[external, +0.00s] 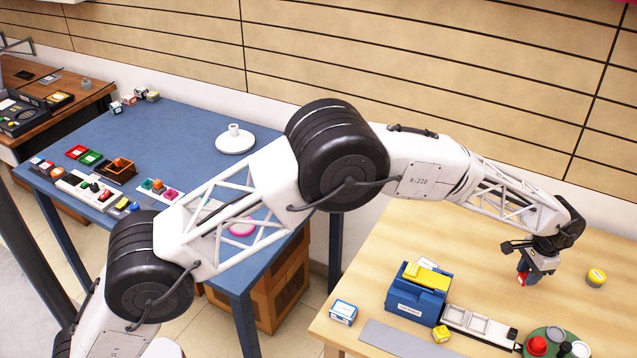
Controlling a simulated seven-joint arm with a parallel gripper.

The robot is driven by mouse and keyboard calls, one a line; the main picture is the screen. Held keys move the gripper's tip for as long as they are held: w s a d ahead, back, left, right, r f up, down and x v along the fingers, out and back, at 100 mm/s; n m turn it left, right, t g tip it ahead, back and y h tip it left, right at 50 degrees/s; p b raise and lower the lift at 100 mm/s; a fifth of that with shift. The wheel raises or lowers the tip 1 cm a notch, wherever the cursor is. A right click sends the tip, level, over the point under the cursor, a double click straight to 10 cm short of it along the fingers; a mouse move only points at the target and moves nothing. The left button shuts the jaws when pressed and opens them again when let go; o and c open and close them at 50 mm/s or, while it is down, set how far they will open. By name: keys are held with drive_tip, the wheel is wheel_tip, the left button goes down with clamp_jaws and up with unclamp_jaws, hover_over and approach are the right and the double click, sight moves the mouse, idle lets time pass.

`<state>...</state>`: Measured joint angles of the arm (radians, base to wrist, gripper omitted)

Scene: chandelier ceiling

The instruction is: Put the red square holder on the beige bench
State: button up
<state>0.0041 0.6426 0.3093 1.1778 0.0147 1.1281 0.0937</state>
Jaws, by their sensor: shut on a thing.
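My gripper (527,272) hangs low over the beige bench (390,255) at the right. It is shut on a small red thing (522,279), mostly hidden by the fingers; I cannot tell its full shape or whether it touches the bench. A red square holder (77,153) lies on the blue table (200,118) at the left, beside a green one (91,158), far from my gripper.
Near my gripper stand a blue box (415,304) with a yellow top, a pale tray (478,325), a yellow round container (596,277) and a green round plate (555,337) with several items. A grey strip (405,342) lies in front. The bench's back is clear.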

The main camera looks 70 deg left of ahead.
drive_tip(key=s+m, duration=0.2)
drive_tip(key=s, duration=0.2)
drive_tip(key=s+m, duration=0.3)
drive_tip(key=s, duration=0.1)
drive_tip(key=s+d+m, duration=0.1)
drive_tip(key=s+m, duration=0.1)
drive_tip(key=s, duration=0.2)
drive_tip(key=shift+s+r+m+y, duration=0.25)
drive_tip(key=shift+r+m+y, duration=0.1)
drive_tip(key=shift+m+y, duration=0.05)
hover_over(530, 292)
drive_tip(key=shift+w+d+f, duration=0.15)
drive_tip(key=shift+f, duration=0.6)
idle(0.4)
drive_tip(key=shift+f, duration=1.8)
drive_tip(key=shift+f, duration=0.1)
drive_tip(key=o, duration=1)
drive_tip(key=shift+c, duration=0.2)
